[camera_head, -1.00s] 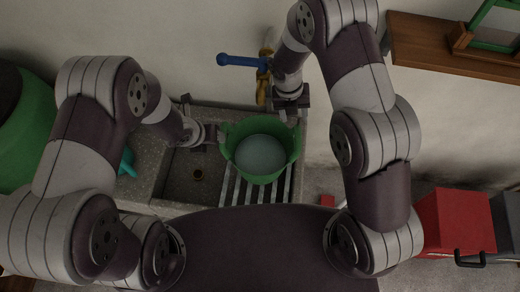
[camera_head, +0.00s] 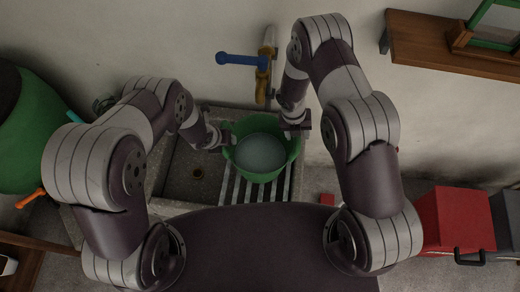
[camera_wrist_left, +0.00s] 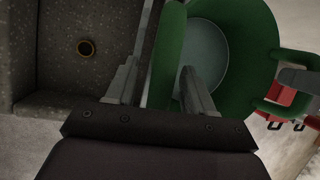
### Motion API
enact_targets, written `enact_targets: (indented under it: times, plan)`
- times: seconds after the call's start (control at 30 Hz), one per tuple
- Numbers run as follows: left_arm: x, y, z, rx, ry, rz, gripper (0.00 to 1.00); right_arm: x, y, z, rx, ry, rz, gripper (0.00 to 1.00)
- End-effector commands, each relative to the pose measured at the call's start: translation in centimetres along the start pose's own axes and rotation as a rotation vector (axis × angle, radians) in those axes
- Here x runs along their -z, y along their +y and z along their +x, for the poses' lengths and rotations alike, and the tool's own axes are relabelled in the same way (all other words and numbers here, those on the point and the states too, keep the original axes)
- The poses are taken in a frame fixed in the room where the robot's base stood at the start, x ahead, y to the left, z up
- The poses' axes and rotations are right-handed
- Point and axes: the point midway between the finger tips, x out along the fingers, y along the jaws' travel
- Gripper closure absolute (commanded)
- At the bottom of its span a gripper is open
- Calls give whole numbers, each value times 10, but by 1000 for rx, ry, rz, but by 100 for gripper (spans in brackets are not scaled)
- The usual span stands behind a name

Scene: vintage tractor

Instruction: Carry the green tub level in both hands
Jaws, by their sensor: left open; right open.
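The green tub (camera_head: 290,161) stands upright on the slatted rack over the right part of the sink, with grey-looking contents or a grey inside. My left gripper (camera_head: 225,141) is at the tub's left rim. In the left wrist view my left gripper (camera_wrist_left: 160,78) is open, with one finger on each side of a green strip of the tub (camera_wrist_left: 240,30); I cannot tell whether they touch it. My right gripper (camera_head: 296,130) is open at the tub's right upper rim, and its fingertips are hard to make out.
The stone sink (camera_head: 180,185) has a drain left of the tub. A tap with a blue lever (camera_head: 240,59) is on the wall behind. A wooden shelf (camera_head: 450,50) is at upper right, a red box (camera_head: 455,220) at right, and a large green container (camera_head: 35,140) at far left.

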Motion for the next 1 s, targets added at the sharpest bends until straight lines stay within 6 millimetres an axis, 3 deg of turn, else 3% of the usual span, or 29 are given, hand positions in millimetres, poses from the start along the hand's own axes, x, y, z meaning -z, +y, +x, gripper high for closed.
enact_targets:
  times: [0.33, 0.47, 0.5, 1.0]
  plan:
    - [0, 0, 3, 0, -1, 0, 50, 0, 0, 3, 0, 0, 0, 52]
    - [0, 0, 3, 0, 0, 0, 93, 0, 0, 3, 0, 0, 0, 95]
    - [0, 0, 3, 0, 0, 0, 100, 0, 0, 3, 0, 0, 0, 100]
    - [0, 0, 3, 0, 0, 0, 100, 0, 0, 3, 0, 0, 0, 100]
